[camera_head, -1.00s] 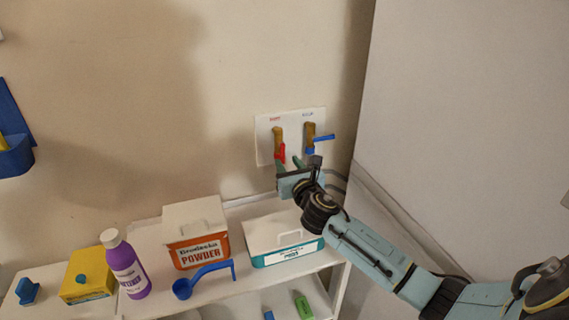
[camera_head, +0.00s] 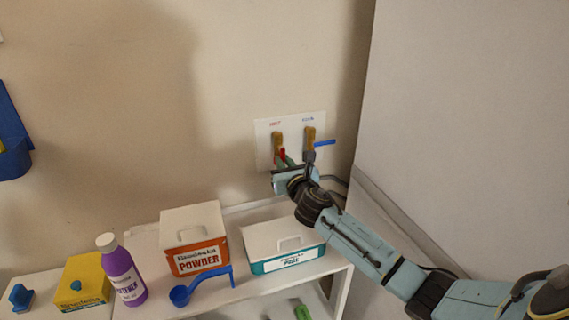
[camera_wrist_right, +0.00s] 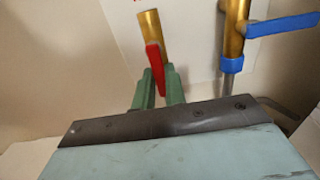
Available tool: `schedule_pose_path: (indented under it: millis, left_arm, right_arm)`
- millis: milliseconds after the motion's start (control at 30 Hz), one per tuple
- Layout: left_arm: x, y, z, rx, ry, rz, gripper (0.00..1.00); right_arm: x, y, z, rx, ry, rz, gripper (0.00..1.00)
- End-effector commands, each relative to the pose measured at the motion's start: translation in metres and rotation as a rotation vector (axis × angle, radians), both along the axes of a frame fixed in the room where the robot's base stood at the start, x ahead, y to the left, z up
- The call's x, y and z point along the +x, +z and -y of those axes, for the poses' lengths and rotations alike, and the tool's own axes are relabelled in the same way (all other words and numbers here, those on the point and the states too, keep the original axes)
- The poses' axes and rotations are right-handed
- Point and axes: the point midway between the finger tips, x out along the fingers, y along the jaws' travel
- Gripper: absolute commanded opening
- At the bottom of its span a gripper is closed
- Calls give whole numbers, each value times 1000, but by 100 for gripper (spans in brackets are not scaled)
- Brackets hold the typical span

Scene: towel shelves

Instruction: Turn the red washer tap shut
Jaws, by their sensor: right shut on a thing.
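The red washer tap is a red lever (camera_head: 283,155) on a brass valve (camera_head: 277,140), on the left of a white wall plate. In the right wrist view the red lever (camera_wrist_right: 154,60) hangs down, slightly tilted, below its brass stem. My right gripper (camera_wrist_right: 160,82) has its green fingers on either side of the lever's lower part, shut on it. In the head view the gripper (camera_head: 284,163) partly hides the lever's lower end. My left gripper is not in view.
A second brass tap with a blue lever (camera_head: 325,143) sits close on the right, its lever pointing right. Below are a powder box (camera_head: 196,240), a teal and white box (camera_head: 282,245), a blue scoop (camera_head: 181,295) and a purple bottle (camera_head: 123,275). A large pale panel (camera_head: 470,130) stands at right.

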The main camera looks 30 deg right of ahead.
Motion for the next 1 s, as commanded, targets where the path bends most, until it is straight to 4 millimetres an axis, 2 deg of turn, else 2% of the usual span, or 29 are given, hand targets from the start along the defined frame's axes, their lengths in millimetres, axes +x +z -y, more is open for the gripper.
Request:
schedule_pose_path:
  millis: [267, 467, 1000]
  left_arm:
    - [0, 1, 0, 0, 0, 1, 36]
    - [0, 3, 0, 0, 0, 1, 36]
    - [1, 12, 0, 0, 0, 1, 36]
  right_arm:
    - [0, 0, -1, 26, 0, 6, 0]
    - [1, 1, -3, 116, -1, 28, 0]
    - [4, 6, -17, 589, 1, 143, 0]
